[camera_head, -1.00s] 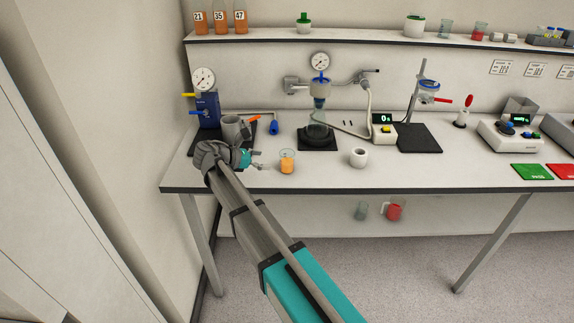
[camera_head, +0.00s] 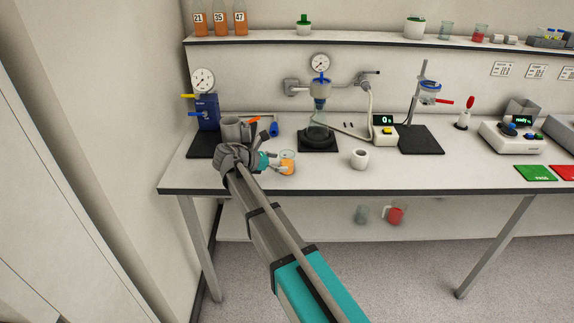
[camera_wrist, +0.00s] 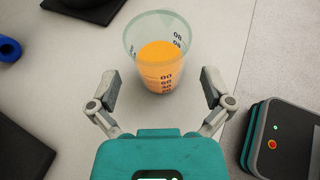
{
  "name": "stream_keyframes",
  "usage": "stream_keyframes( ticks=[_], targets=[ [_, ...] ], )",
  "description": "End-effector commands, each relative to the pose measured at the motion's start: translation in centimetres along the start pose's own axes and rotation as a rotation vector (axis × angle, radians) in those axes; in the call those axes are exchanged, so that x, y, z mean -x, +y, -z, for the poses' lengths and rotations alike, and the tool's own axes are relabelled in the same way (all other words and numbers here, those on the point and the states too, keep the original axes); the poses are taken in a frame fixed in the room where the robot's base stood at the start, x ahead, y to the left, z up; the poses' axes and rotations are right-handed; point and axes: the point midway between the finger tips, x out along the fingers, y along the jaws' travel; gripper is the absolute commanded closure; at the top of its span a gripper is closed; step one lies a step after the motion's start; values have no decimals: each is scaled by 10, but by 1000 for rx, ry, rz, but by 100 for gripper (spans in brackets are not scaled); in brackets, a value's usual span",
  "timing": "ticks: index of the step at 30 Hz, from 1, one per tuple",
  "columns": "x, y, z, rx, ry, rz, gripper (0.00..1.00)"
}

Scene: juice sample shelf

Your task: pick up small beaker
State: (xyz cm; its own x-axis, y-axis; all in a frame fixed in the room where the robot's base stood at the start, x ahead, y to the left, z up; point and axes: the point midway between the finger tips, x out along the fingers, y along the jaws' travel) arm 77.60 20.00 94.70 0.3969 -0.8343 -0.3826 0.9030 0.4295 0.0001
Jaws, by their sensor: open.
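The small beaker (camera_head: 288,167) stands upright on the bench near its front edge and holds orange liquid. In the wrist view the beaker (camera_wrist: 160,62) is clear with dark markings, its rim above the liquid. My gripper (camera_head: 281,165) is low over the bench, level with the beaker at its left side. In the wrist view my gripper (camera_wrist: 162,90) is open, with one finger on each side of the beaker's lower part. Gaps show between both fingers and the glass. In the head view my gripper partly covers the beaker's left side.
A white cup (camera_head: 359,160) stands to the right of the beaker. A black stand base (camera_head: 318,144) lies behind it, and a blue pump (camera_head: 207,112) stands back left. In the wrist view a dark box with a red button (camera_wrist: 285,140) is at right.

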Motion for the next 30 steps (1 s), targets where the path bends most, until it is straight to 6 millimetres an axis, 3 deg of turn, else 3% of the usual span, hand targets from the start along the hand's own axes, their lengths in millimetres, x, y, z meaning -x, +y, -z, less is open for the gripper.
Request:
stream_keyframes(
  ticks=[12, 30],
  targets=[
    [-43, 0, 4, 0, 0, 1, 0],
    [-45, 1, 3, 0, 0, 0, 0]
  ],
)
